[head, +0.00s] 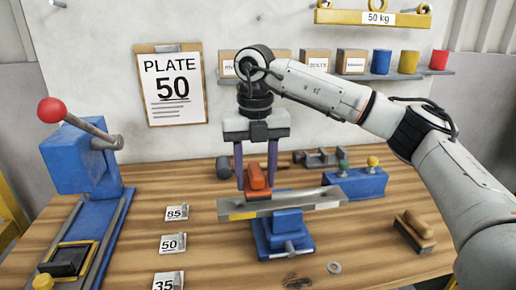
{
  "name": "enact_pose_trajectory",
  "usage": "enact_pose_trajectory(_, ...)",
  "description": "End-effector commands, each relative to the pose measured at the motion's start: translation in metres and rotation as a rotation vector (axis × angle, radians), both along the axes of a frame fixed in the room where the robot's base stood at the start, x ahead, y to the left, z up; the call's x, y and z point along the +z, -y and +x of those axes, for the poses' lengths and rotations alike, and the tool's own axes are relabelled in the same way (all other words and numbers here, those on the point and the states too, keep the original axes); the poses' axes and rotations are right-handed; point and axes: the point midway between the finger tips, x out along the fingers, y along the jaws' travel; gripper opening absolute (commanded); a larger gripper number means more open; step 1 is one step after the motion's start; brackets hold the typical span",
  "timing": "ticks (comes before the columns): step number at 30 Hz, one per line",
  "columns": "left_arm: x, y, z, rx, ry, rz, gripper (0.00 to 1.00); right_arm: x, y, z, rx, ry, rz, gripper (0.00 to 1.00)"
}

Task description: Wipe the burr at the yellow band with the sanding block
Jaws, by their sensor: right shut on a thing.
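My right gripper (256,180) points down and is shut on an orange-red block, which I take for the sanding block (259,178). The block is at the back edge of a grey metal bar (290,206); I cannot tell if it touches the bar. The bar lies level across a blue vise (284,236). A yellow band (243,215) marks the bar's front face near its left end, a little left of and below the block. The burr is too small to make out. My left gripper is not in view.
A blue press (80,165) with a red knob stands at left. Number cards (173,244) lie left of the vise. A brush (414,229) lies at right; a blue block with knobs (356,184) stands behind. A washer (334,267) lies in front.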

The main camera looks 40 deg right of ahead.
Motion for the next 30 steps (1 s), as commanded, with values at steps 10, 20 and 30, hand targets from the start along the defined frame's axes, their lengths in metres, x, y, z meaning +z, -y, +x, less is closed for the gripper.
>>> enact_pose_trajectory(10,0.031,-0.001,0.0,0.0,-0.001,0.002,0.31,0.037,-0.003,0.002,0.006,0.002,0.001,0.23)
enact_pose_trajectory(20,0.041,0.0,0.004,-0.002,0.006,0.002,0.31,0.047,-0.004,0.003,0.008,0.002,0.001,0.23)
enact_pose_trajectory(30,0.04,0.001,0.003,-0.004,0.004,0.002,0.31,0.047,-0.004,0.003,0.008,0.003,0.001,0.23)
